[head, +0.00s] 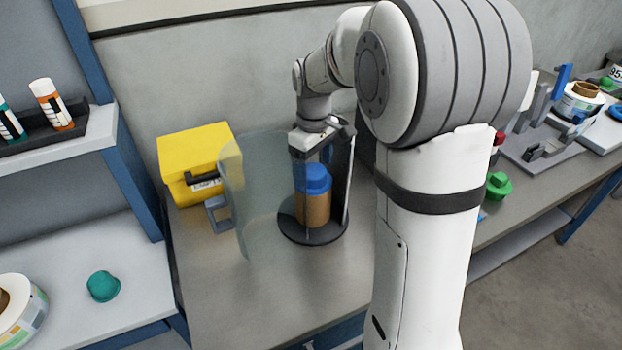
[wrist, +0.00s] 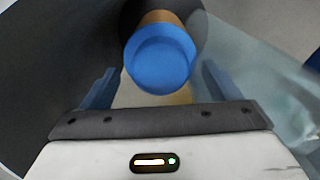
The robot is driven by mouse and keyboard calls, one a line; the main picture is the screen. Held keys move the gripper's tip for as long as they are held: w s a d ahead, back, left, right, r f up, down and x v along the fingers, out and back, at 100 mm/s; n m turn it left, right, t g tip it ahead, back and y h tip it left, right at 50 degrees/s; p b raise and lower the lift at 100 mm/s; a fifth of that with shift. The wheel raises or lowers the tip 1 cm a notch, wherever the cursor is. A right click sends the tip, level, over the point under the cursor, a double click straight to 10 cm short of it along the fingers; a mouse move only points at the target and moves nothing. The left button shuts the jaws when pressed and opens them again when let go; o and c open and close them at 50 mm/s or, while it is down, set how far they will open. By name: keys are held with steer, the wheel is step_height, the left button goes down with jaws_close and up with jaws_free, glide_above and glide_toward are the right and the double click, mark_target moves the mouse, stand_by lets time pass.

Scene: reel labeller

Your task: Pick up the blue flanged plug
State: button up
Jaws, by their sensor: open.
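The blue flanged plug (head: 314,179) sits on top of an upright brown core (head: 313,209) on a round black base (head: 330,236). In the wrist view, the round face of the plug (wrist: 160,62) fills the upper middle, with some of the brown core (wrist: 160,17) showing beyond it. My gripper (head: 318,155) is open above the plug in the head view. In the wrist view, the blue fingers of my gripper (wrist: 160,85) show on the left and right of the plug, with gaps on both sides. Whether they reach down to its level is unclear.
A clear curved guard (head: 255,195) with a grey handle (head: 217,213) stands left of the core. A dark upright panel stands close behind the core on its right. A yellow case (head: 195,155) is further left. The front bench top is clear.

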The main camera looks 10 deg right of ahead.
steer(key=shift+f, duration=0.65)
steer(key=shift+c, duration=0.5)
steer(key=c, duration=1)
